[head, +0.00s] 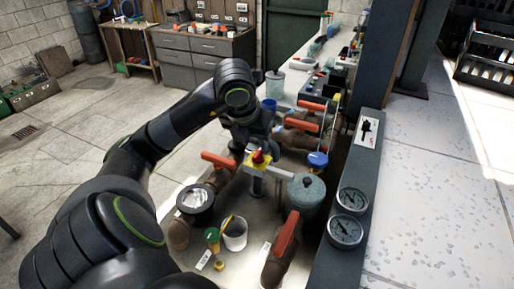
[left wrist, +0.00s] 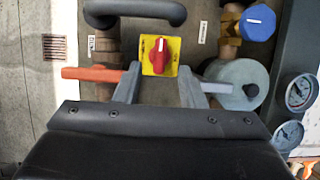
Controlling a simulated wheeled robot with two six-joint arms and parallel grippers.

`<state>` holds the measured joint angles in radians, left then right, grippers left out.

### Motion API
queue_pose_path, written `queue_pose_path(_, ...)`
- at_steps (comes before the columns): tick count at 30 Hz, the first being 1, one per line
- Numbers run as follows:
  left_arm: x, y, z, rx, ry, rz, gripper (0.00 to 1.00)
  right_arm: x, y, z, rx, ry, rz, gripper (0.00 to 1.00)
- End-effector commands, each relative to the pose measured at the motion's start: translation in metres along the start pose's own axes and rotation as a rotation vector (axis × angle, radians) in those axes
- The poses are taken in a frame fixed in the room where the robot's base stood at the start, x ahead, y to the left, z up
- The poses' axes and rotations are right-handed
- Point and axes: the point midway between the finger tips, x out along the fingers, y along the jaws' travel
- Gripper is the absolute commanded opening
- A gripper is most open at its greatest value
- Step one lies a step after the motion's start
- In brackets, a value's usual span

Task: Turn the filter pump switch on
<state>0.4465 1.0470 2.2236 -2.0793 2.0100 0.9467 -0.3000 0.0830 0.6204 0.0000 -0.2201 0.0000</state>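The switch is a red rotary knob (left wrist: 158,56) on a yellow plate (left wrist: 168,70). Its raised grip points almost straight up in the left wrist view. In the head view the red knob (head: 259,156) stands amid the pipework, close to my left gripper. My left gripper (left wrist: 159,72) is open, with its two grey fingers spread to either side of the lower part of the plate. Nothing is between the fingers but the view of the switch; I cannot tell whether they touch it. My right gripper is not in view.
Red valve handles (head: 285,234) and a blue valve knob (head: 318,159) surround the switch. A grey-green canister (head: 307,191), a white cup (head: 234,234) and a dark round pot (head: 195,202) stand near. Two gauges (head: 347,230) sit on the right post.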

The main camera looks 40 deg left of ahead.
Motion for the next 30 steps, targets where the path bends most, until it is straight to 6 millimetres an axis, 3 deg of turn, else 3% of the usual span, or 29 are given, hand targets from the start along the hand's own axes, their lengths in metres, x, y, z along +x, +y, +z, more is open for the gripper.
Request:
queue_pose_path(3,0.025,0.000,-0.002,-0.001,0.001,-0.001,0.36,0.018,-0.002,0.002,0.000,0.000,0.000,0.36)
queue_pose_path(9,0.043,0.000,-0.001,0.000,0.000,0.000,0.36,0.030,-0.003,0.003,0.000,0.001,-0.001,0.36)
queue_pose_path(22,0.047,0.000,0.000,0.001,-0.001,0.001,0.36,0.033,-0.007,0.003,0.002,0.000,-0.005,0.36)
queue_pose_path(30,0.047,0.000,0.000,0.001,-0.001,0.001,0.04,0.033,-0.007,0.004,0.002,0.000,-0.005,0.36)
